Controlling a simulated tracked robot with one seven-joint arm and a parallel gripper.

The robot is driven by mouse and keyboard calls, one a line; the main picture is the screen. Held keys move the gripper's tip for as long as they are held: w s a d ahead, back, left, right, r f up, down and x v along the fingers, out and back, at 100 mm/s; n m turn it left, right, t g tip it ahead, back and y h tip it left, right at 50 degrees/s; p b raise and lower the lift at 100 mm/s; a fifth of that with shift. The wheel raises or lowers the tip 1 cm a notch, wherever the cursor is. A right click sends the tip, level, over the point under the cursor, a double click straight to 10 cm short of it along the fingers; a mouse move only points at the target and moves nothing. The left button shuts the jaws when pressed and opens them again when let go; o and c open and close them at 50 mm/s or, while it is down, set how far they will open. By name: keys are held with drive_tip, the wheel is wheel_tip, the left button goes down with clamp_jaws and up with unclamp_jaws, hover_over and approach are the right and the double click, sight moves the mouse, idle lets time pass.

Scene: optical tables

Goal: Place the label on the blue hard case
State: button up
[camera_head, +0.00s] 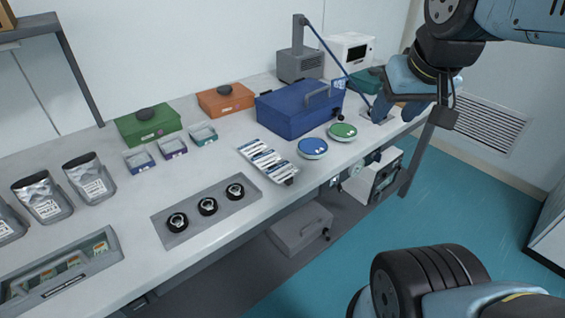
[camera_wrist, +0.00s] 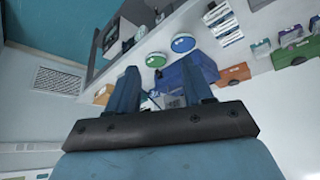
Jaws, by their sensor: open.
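The blue hard case (camera_head: 292,113) stands shut on the table near the wall, with a grey handle on top. In the wrist view it shows upside down (camera_wrist: 203,70), partly behind a finger. White label-like strips lie on a flat tray (camera_head: 267,160) in front of the case; I cannot tell which one is the label. The strips also show in the wrist view (camera_wrist: 225,25). My gripper (camera_head: 393,110) is up in the air to the right of the case, clear of it. In the wrist view my gripper (camera_wrist: 162,85) has its fingers apart with nothing held between them.
A blue disc (camera_head: 312,148) and a green disc (camera_head: 342,131) lie right of the strips. A green case (camera_head: 148,123) and an orange case (camera_head: 226,98) stand left of the blue case. Small bins (camera_head: 172,148) and a holder with black rings (camera_head: 207,208) are nearby.

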drive_tip(key=shift+o, duration=0.7)
drive_tip(key=shift+w+a, duration=0.15)
drive_tip(key=shift+w, duration=0.1)
drive_tip(key=o, duration=0.7)
drive_tip(key=w+a+n+g, duration=0.1)
drive_tip(key=w+a, duration=0.1)
drive_tip(key=w, duration=0.1)
drive_tip(key=w+a+f+n, duration=0.1)
drive_tip(key=w+a, duration=0.1)
drive_tip(key=w, duration=0.1)
drive_tip(key=w+a+f+n+g, duration=0.1)
drive_tip(key=w+a, duration=0.1)
drive_tip(key=w, duration=0.1)
drive_tip(key=shift+w+a+f+g, duration=0.2)
drive_tip(key=shift+w+a+g, duration=0.1)
drive_tip(key=shift+w, duration=0.1)
drive_tip(key=shift+o, duration=0.2)
drive_tip(key=n+g, duration=0.3)
drive_tip(key=n, duration=0.1)
hover_over(281, 169)
drive_tip(key=f, duration=1.2)
drive_tip(key=w+f, duration=0.1)
drive_tip(key=f, duration=0.5)
drive_tip(key=shift+a+f, duration=0.25)
drive_tip(key=shift+f, duration=0.05)
drive_tip(key=f, duration=0.2)
drive_tip(key=s+f, duration=0.1)
drive_tip(key=f, duration=0.1)
drive_tip(key=shift+d+f, duration=0.2)
drive_tip(key=shift+f, duration=0.35)
